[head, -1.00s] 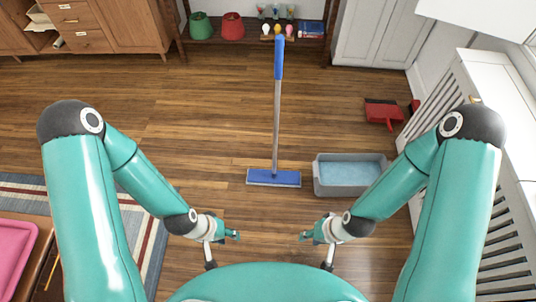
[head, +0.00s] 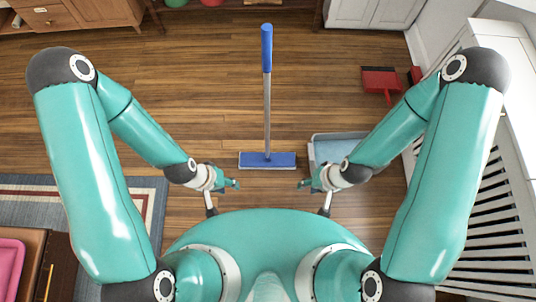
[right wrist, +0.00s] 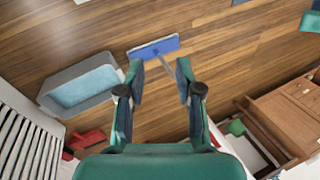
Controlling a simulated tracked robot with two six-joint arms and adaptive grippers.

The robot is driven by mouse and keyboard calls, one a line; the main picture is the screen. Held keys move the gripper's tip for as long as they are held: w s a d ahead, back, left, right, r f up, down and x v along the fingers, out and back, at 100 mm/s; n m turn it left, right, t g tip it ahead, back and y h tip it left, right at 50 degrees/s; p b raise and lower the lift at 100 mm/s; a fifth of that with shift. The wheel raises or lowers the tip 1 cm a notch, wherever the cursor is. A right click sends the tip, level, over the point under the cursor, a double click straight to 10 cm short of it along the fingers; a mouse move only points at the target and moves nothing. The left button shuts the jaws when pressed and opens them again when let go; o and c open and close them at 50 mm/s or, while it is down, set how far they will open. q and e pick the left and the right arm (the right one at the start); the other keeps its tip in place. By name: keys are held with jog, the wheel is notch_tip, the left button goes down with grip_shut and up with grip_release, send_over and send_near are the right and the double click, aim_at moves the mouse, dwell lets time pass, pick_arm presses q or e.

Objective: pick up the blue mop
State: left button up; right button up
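The blue mop stands upright on the wood floor ahead of me in the head view, with a blue handle grip (head: 267,48), a grey pole and a flat blue head (head: 267,160). Its head also shows in the right wrist view (right wrist: 153,47), where a finger hides part of the pole. My left gripper (head: 234,184) is below and left of the mop head in the head view, apart from it; its fingers are too small to read. My right gripper (head: 304,184) is below and right of it, also apart. In the right wrist view it is open and empty (right wrist: 160,75).
A grey basin with pale blue contents (head: 323,152) is right of the mop, partly behind my right arm. A red dustpan (head: 381,80) lies farther back right. A slatted white cover (head: 490,190) runs along the right. The floor left of the mop is clear.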

aim_at(271, 48)
jog(key=o, duration=0.4)
jog(key=shift+d, duration=0.1)
jog(key=w+a+r+m+t+y+b, duration=0.2)
jog(key=w+a+r+m+y+b, duration=0.15)
jog(key=r+m, duration=0.45)
jog(key=w+a+r+m+t+y+b, duration=0.1)
jog(key=w+a+r+m+y+b, duration=0.35)
jog(key=m, duration=0.65)
jog(key=w+d+r+m+t+b, duration=0.2)
jog(key=w+d+r+m+t, duration=0.4)
jog(key=w+r+t, duration=0.45)
jog(key=shift+g+y, duration=0.4)
jog(key=shift+g, duration=0.25)
jog(key=x, duration=0.3)
jog(key=r+x, duration=0.1)
jog(key=x, duration=0.3)
jog(key=p+x, duration=0.1)
jog(key=x, duration=0.2)
jog(key=shift+w+r, duration=0.15)
jog(key=shift+w, duration=0.25)
jog(key=shift+w+d+p+x, duration=0.1)
jog(key=shift+p+x, duration=0.15)
jog(key=shift+x, duration=1.25)
jog(key=shift+w+d+p+x, duration=0.15)
jog(key=shift+p+x, duration=0.1)
jog(key=shift+x, duration=1.2)
